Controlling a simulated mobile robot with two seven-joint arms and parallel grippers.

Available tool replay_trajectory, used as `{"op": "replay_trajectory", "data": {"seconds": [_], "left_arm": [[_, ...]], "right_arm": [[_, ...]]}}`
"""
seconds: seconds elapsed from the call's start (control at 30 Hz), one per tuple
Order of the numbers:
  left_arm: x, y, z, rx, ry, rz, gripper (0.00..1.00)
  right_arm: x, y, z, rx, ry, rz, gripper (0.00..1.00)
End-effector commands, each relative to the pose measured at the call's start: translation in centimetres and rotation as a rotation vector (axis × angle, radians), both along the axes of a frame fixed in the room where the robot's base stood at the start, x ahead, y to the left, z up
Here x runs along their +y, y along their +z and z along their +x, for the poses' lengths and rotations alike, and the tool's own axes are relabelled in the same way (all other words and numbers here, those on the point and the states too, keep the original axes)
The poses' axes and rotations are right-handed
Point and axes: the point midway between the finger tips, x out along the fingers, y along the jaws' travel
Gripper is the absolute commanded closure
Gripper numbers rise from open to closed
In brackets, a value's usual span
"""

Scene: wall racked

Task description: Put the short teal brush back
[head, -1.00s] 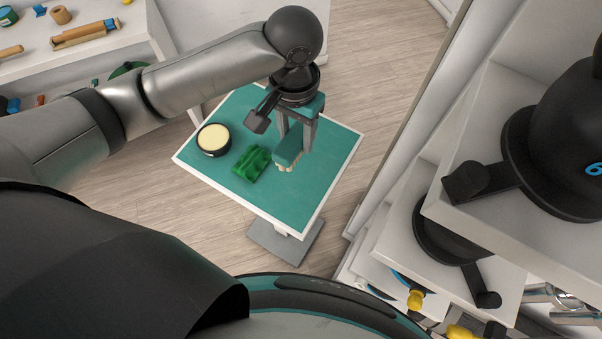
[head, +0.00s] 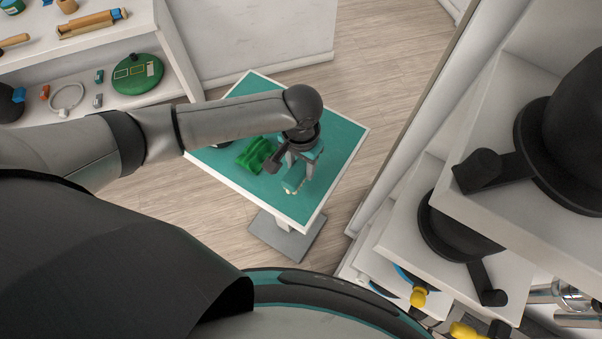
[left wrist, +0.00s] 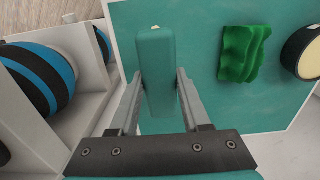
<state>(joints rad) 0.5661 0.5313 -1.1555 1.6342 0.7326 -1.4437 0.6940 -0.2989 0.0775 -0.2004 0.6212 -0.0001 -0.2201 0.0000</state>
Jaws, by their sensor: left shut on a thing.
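My left gripper (head: 297,172) is shut on the short teal brush (head: 294,183) over the near right part of the small teal-topped table (head: 335,150). In the left wrist view the brush (left wrist: 157,72) stands between the two grey fingers, its long block pointing away from the palm. A little of its pale bristles shows below it in the head view. I cannot tell how far the brush is above the table top. My right gripper is not in view.
A crumpled green thing (head: 257,154) lies on the table beside the gripper. A round tin with cream filling (left wrist: 305,50) is mostly hidden by my arm in the head view. White shelves with black rounded objects (head: 455,232) stand close on the right; another shelf (head: 165,75) is at upper left.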

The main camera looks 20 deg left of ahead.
Motion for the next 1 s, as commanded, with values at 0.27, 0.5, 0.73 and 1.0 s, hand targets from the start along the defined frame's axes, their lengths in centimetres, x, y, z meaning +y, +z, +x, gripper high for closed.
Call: {"op": "replay_trajectory", "data": {"seconds": [0.27,0.5,0.73,1.0], "left_arm": [[0.0,-3.3,0.0,0.001,0.001,0.000,1.00],[-0.1,-4.6,0.1,-0.002,0.000,-0.002,1.00],[-0.1,-4.7,0.0,-0.002,-0.001,-0.002,1.00],[0.0,-4.7,0.0,-0.001,0.000,-0.001,0.23]], "right_arm": [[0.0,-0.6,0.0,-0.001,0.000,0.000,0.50],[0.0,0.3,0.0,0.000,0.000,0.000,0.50],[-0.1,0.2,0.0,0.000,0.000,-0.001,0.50],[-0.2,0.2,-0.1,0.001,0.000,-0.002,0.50]]}}
